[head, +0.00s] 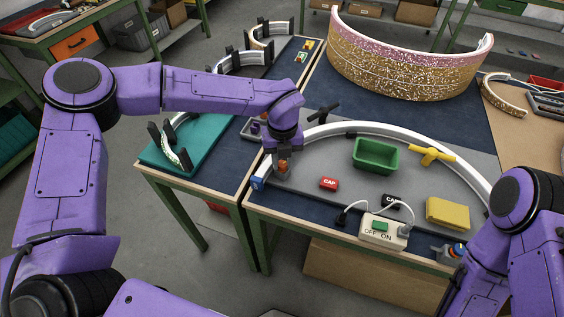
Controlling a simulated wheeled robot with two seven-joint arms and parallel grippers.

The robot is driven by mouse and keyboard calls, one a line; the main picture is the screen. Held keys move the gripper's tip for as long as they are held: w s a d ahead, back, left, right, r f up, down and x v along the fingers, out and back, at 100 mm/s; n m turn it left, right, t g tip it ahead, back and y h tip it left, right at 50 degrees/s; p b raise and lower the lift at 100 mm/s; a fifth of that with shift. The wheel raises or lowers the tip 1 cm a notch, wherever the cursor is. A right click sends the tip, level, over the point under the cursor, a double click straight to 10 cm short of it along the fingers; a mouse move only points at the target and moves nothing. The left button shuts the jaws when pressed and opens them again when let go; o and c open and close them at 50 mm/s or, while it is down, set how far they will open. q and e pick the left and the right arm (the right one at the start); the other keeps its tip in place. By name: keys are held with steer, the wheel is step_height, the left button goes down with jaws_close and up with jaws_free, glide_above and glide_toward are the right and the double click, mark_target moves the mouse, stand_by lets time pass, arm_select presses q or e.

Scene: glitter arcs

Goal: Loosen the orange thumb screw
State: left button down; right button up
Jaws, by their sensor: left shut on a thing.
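The orange thumb screw (283,167) shows as a small orange patch at the left end of the curved white arc fixture on the grey board. My left gripper (283,170) points down over it and is shut on it. The fingers hide most of the screw, so its thread and how far it is turned cannot be seen. My right arm is at the lower right of the head view; its gripper is not clearly visible.
Near my left gripper are a blue-and-white block (259,183) and a red cap (329,184). A green bin (376,154), yellow T-handle (432,155), yellow block (447,214) and OFF/ON switch box (383,231) stand further right. A large glittered arc (400,68) stands behind.

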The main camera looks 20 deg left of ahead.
mark_target(282, 164)
arm_select(q)
steer(key=n+b, duration=0.1)
steer(key=n, duration=0.1)
steer(key=n+b, duration=0.1)
steer(key=n, duration=0.1)
steer(key=shift+s+f, duration=0.1)
steer(key=shift+f, duration=0.3)
steer(key=shift+r+n+b, duration=0.1)
steer(key=shift+n+b, duration=0.5)
steer(key=shift+n, duration=0.3)
steer(key=c, duration=0.9)
jaws_free()
steer(key=shift+o, duration=0.3)
steer(key=shift+a+r, duration=0.1)
step_height(282, 164, up, 11)
steer(key=b, duration=0.1)
steer(key=shift+f, duration=0.2)
